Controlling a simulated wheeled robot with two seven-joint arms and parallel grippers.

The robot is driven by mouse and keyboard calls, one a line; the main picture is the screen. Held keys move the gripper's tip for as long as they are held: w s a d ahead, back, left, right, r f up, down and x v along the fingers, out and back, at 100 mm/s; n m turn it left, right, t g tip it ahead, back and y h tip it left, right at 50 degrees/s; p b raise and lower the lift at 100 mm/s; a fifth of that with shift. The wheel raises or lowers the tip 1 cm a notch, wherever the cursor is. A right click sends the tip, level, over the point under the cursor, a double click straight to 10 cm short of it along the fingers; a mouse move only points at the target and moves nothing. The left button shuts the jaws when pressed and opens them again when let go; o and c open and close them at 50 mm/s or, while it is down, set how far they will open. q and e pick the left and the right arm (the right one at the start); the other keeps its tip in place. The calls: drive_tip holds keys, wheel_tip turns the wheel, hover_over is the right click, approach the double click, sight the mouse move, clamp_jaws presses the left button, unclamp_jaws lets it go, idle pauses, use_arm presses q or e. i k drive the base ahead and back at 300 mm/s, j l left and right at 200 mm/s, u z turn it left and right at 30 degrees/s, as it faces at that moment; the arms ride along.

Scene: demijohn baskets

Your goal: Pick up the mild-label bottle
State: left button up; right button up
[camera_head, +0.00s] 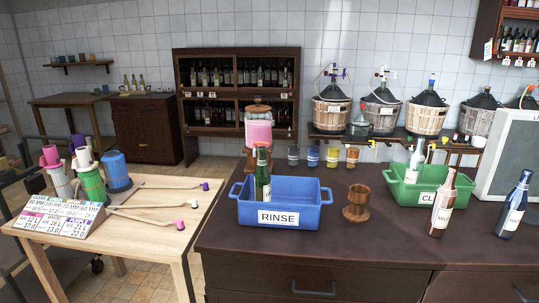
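Two labelled bottles stand upright at the right of the dark counter. One is a pinkish-brown bottle (442,205) with a white label. The other is a dark blue bottle (513,206) with a white label, near the right edge. A green bottle (262,178) stands in the blue RINSE tub (300,215). A clear, pale bottle (414,162) stands in the green tub (400,192), whose sign is partly hidden by the pinkish-brown bottle. The bottle labels are too small to read surely, so I cannot tell which is mild. Neither of my grippers is in view.
A wooden cup (356,204) stands between the tubs. Several small coloured cups (312,157) line the counter's back, beside a pink-filled container (258,130). A grey board (510,165) stands behind the blue bottle. The counter's front middle is clear. A light wooden table (150,225) is at left.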

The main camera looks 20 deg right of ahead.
sight(446, 194)
drive_tip(key=z, duration=1.65)
